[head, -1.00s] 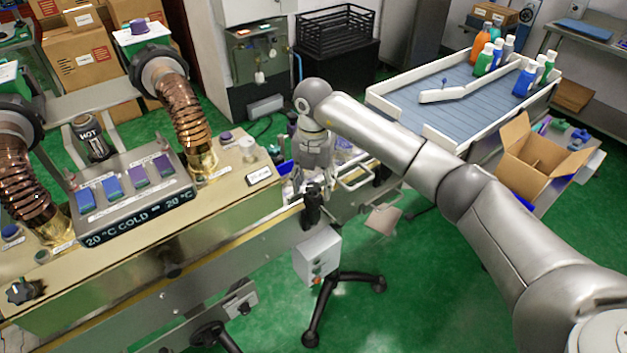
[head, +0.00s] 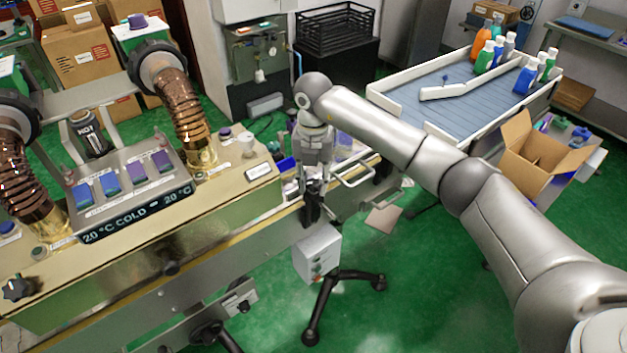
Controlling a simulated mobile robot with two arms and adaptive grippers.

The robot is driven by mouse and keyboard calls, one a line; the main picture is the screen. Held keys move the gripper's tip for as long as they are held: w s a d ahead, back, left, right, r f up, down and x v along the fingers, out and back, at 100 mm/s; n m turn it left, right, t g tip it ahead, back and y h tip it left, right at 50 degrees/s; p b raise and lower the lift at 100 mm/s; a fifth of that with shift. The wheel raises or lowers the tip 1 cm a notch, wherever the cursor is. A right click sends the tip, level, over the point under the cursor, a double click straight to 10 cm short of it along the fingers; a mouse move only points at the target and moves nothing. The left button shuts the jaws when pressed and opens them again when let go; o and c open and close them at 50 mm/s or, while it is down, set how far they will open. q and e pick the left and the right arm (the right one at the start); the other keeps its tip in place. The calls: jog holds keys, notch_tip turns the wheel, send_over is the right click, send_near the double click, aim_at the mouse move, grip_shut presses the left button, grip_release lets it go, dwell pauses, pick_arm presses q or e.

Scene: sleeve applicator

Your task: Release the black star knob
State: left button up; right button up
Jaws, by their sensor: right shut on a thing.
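My right gripper (head: 314,187) points down at the right end of the tan machine bench (head: 235,212), at its front edge. It is shut on a black part (head: 311,212), which I take to be the black star knob; the fingers hide much of it and its star shape is not clear. The knob sits just above a grey control box (head: 317,252). My left gripper is not in view.
Another black knob (head: 17,288) stands on the bench at the far left. Two ribbed copper hoses (head: 186,108) rise beside the temperature display (head: 135,215). A conveyor with bottles (head: 450,90) and an open carton (head: 535,155) are at the right.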

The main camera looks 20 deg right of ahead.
jog(key=n+b, duration=0.3)
jog(key=n, duration=0.2)
jog(key=shift+f, duration=0.1)
jog(key=n+b, duration=0.3)
jog(key=n, duration=0.2)
jog(key=shift+n, duration=0.4)
jog(key=n+b, duration=0.2)
jog(key=n, duration=0.3)
jog(key=n+b, duration=0.1)
jog(key=n, duration=0.5)
jog(key=shift+r, duration=0.2)
jog(key=o, duration=1)
